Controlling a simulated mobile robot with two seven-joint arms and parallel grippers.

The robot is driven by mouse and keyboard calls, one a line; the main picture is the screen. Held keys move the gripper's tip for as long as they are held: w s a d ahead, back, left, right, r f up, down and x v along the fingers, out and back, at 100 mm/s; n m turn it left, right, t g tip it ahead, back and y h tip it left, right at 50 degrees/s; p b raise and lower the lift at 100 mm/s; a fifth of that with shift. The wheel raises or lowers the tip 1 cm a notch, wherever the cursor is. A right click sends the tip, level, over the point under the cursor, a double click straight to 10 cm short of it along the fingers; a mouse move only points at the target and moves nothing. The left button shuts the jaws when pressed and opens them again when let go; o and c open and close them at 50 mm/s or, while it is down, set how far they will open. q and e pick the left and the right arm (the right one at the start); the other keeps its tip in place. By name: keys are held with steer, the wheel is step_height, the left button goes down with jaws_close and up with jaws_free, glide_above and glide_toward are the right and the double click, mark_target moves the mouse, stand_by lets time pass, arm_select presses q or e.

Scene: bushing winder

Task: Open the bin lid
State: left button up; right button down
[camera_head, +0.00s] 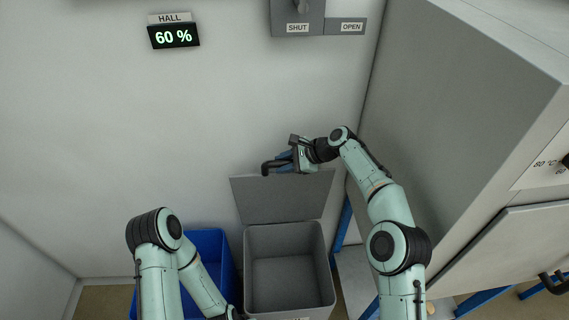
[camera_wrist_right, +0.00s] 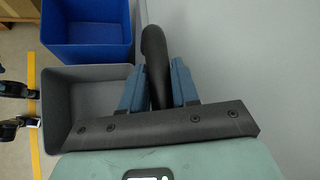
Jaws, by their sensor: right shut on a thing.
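The grey bin (camera_head: 284,238) stands on the floor with its top open, and its empty inside shows. Its flat grey lid (camera_head: 281,200) is raised at the back, near the wall. My right gripper (camera_head: 284,161) is at the lid's top edge, shut on the dark curved lid handle (camera_head: 267,168). In the right wrist view the handle (camera_wrist_right: 156,62) lies between the two blue fingers (camera_wrist_right: 158,88). My left arm reaches down beside the bin; its gripper is cut off in the head view. Dark parts at the left edge of the wrist view may belong to it.
A blue bin (camera_head: 208,245) stands left of the grey bin, partly behind my left arm. A large grey cabinet (camera_head: 450,110) is at the right. The wall holds a HALL display (camera_head: 173,36) reading 60 % and a SHUT/OPEN switch panel (camera_head: 297,18).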

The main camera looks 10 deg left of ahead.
steer(key=c, duration=0.9)
jaws_free()
steer(key=v, duration=0.7)
steer(key=shift+d+r, duration=0.15)
steer(key=shift+d, duration=0.1)
steer(key=shift+s, duration=0.1)
